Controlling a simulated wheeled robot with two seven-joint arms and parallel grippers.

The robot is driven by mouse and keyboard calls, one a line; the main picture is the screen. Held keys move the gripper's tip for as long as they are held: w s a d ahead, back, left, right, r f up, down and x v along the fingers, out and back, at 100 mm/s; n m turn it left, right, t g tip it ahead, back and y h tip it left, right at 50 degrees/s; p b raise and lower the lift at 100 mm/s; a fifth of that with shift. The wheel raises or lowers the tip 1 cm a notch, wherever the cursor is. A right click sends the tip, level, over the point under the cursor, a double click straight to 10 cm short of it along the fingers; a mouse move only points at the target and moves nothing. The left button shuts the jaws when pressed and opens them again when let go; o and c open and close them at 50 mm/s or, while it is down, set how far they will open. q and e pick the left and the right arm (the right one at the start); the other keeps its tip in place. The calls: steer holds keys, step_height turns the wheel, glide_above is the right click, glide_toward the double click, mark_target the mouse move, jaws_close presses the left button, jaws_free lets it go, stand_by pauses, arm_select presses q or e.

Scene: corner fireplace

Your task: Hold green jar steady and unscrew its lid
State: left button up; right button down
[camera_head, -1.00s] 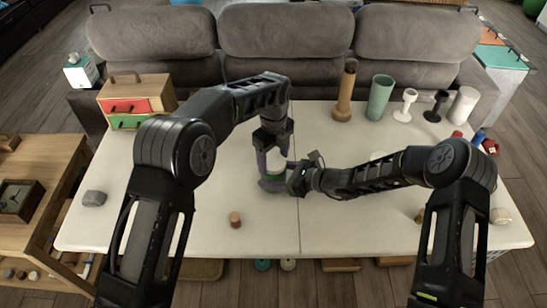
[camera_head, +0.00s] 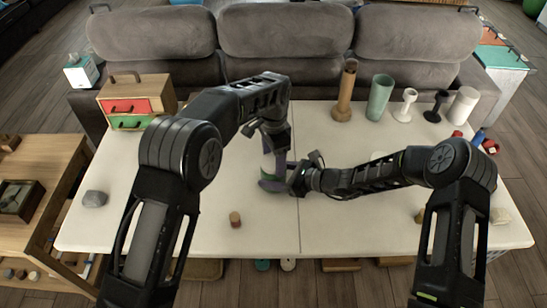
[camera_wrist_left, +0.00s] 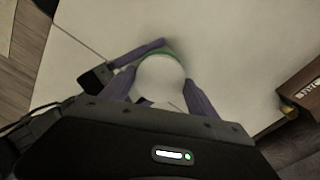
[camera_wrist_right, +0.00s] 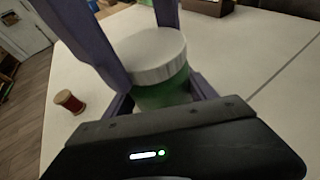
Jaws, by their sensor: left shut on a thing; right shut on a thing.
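The green jar (camera_wrist_right: 165,92) stands upright on the white table, mostly hidden by my grippers in the head view. Its white ribbed lid (camera_wrist_right: 150,57) sits on top of it; its round top also shows in the left wrist view (camera_wrist_left: 160,78). My left gripper (camera_head: 273,164) points down from above, its purple fingers on either side of the lid, shut on it. My right gripper (camera_head: 274,184) comes in from the right, low down, shut around the green body. I cannot tell whether the lid has loosened.
A grey stone (camera_head: 95,198) lies at the left. A wooden drawer box (camera_head: 135,100) and several vases and holders, one a green cylinder (camera_head: 380,97), stand along the back.

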arm_select(q)
steer(key=n, duration=0.5)
steer(key=shift+n, duration=0.4)
steer(key=n, duration=1.6)
steer(key=shift+r, duration=0.3)
steer(key=shift+r, duration=0.85)
steer(key=shift+r, duration=0.1)
